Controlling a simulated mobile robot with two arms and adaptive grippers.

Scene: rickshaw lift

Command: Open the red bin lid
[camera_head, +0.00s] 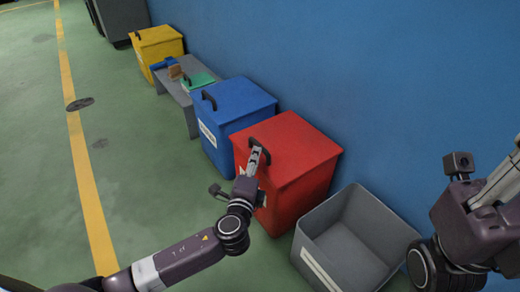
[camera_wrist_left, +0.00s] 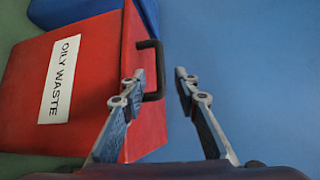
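The red bin (camera_head: 300,180) stands against the blue wall with its lid (camera_head: 297,143) down. A black loop handle (camera_head: 252,143) is on the lid's front edge. In the left wrist view the red bin (camera_wrist_left: 85,85) carries an "OILY WASTE" label, and the handle (camera_wrist_left: 158,65) juts out from its edge. My left gripper (camera_head: 255,158) is at the handle. In the wrist view its fingers (camera_wrist_left: 159,75) are apart, with the handle's outer bar appearing between them; contact cannot be told. My right gripper (camera_head: 501,178) is partly cut off at the right edge, its fingers unclear.
A blue bin (camera_head: 235,105) stands left of the red one. An open grey bin (camera_head: 355,240) stands to its right, near my right arm. Farther off are a grey bench (camera_head: 181,97) with small items and a yellow bin (camera_head: 157,45). The green floor at left is clear.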

